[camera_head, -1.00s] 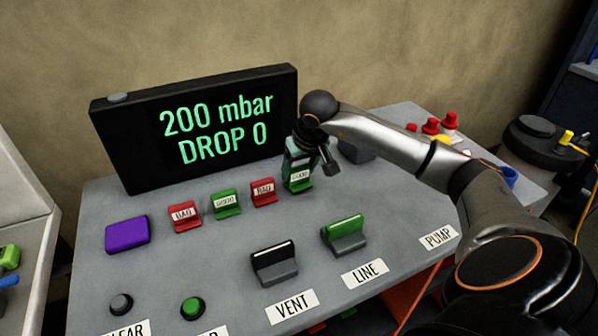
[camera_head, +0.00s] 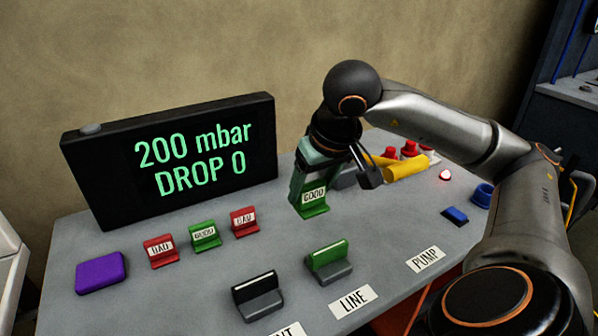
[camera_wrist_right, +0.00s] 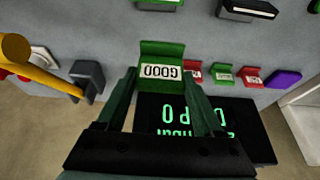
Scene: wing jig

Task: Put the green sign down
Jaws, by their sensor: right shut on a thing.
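The green sign (camera_head: 313,196) carries a white GOOD label and is upright at the end of my right gripper (camera_head: 313,182). My right gripper is shut on it, over the grey console (camera_head: 390,225). I cannot tell whether its foot touches the console. In the right wrist view the sign (camera_wrist_right: 162,71) sits between the two fingertips (camera_wrist_right: 160,85). A second green GOOD sign (camera_head: 205,236) stands on the console between two red BAD signs, at left (camera_head: 161,251) and right (camera_head: 244,221). My left gripper is not in view.
A black display (camera_head: 175,160) reading 200 mbar, DROP 0 stands behind the signs. In front are a black VENT switch (camera_head: 258,297), a green LINE switch (camera_head: 329,261) and a purple block (camera_head: 101,272). A yellow handle (camera_head: 405,168) is right of my gripper.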

